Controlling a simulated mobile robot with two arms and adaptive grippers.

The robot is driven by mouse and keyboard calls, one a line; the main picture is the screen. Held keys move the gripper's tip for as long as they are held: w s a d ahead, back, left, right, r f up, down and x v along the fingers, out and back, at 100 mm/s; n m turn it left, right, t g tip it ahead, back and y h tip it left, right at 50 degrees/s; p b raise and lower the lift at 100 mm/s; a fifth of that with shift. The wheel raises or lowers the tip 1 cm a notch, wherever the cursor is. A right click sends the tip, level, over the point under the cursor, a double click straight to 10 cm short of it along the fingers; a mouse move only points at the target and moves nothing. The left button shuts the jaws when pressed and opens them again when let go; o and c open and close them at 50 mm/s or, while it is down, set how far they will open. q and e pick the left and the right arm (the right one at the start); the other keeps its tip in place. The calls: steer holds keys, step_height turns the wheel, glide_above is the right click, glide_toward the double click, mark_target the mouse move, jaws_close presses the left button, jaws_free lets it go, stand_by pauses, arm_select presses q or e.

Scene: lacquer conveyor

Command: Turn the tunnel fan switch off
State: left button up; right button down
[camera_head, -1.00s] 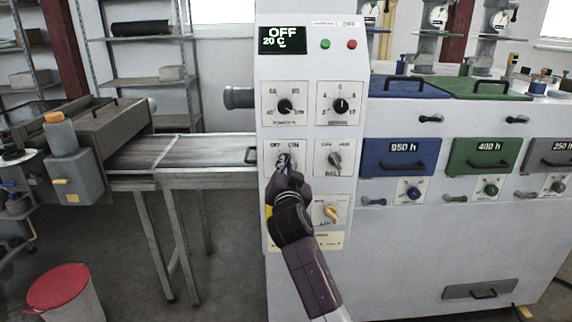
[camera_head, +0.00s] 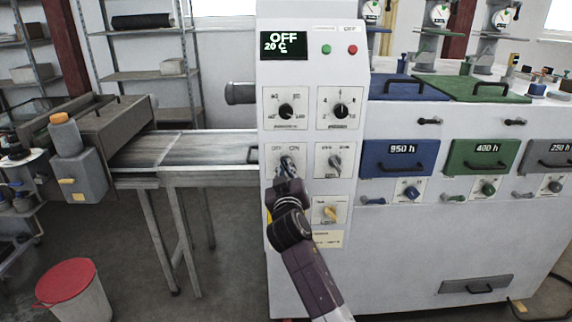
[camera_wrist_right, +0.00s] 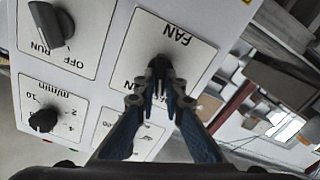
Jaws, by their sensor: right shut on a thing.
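The tunnel fan switch is a dark knob on a white plate (camera_head: 274,168) on the front of the control column. In the right wrist view the plate is marked FAN, upside down, and the dark fan switch (camera_wrist_right: 160,64) shows between my fingertips. My right gripper (camera_head: 286,167) reaches up to this plate from below. In the right wrist view my right gripper (camera_wrist_right: 158,86) is shut on the switch. The fingers and hand hide much of the knob, so its exact setting cannot be told. My left gripper is not in view.
The belt switch (camera_head: 335,161) is just right of the fan plate, and a yellow-handled switch (camera_head: 330,214) is below it. Two dials (camera_head: 286,111) sit above. A display (camera_head: 283,45) reads OFF and 20 C. The conveyor (camera_head: 190,148) extends left, near a red-lidded bin (camera_head: 62,282).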

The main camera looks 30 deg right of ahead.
steer(key=shift+n, duration=0.6)
steer(key=shift+n+p, duration=0.3)
steer(key=c, duration=2)
jaws_free()
steer(key=shift+a, duration=0.1)
steer(key=v, duration=1.2)
steer(key=shift+f, duration=0.1)
